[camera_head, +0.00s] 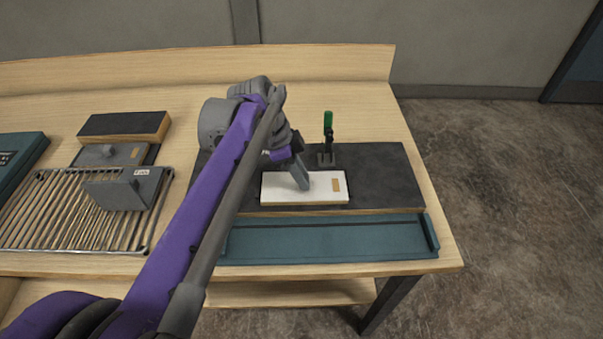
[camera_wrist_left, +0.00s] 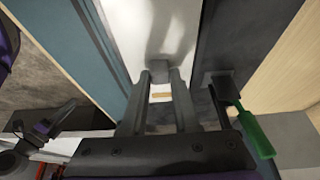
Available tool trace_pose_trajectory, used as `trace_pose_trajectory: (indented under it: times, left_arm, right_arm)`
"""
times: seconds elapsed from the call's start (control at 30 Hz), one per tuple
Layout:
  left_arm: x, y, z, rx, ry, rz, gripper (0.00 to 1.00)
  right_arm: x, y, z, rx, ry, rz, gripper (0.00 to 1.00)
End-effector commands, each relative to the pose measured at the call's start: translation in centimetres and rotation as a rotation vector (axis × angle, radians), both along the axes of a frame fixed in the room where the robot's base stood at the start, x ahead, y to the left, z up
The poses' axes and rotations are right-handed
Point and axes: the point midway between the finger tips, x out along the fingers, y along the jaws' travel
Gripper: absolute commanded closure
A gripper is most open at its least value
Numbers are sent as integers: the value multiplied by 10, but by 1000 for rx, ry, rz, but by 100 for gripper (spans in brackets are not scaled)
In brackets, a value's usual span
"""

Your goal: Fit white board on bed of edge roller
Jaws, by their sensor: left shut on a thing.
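The white board (camera_head: 278,190) lies over the dark bed of the edge roller (camera_head: 385,180), roughly lengthwise, near the teal front rail (camera_head: 330,247). It has a small tan patch at its right end. My left gripper (camera_head: 304,184) comes down onto the board's middle. In the left wrist view, my left gripper (camera_wrist_left: 165,78) is shut on a small grey knob (camera_wrist_left: 158,70) on the white board (camera_wrist_left: 140,35). Whether the board touches the bed or hangs just above it, I cannot tell.
A green-handled clamp (camera_head: 328,125) stands on the bed just behind the board; its green handle also shows in the left wrist view (camera_wrist_left: 257,137). A wire rack (camera_head: 60,215) with a grey labelled block (camera_head: 128,190) is at left, with a wood-edged dark block (camera_head: 125,125) behind.

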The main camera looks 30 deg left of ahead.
Motion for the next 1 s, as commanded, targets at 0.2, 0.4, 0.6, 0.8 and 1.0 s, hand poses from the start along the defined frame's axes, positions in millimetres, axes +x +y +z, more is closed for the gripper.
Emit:
trace_pose_trajectory:
  times: [0.2,0.4,0.6,0.8,1.0]
  left_arm:
    - [0,0,0,0,0,0,49]
    - [0,0,0,0,0,0,36]
    - [0,1,2,0,0,0,36]
    - [-6,9,27,0,2,3,36]
    - [-14,24,65,0,-1,4,36]
  right_arm:
    - [0,0,0,0,0,0,73]
    - [0,0,0,0,0,0,73]
    - [0,0,0,0,0,0,73]
    - [1,0,5,0,-2,0,73]
    - [1,0,10,0,-3,0,73]
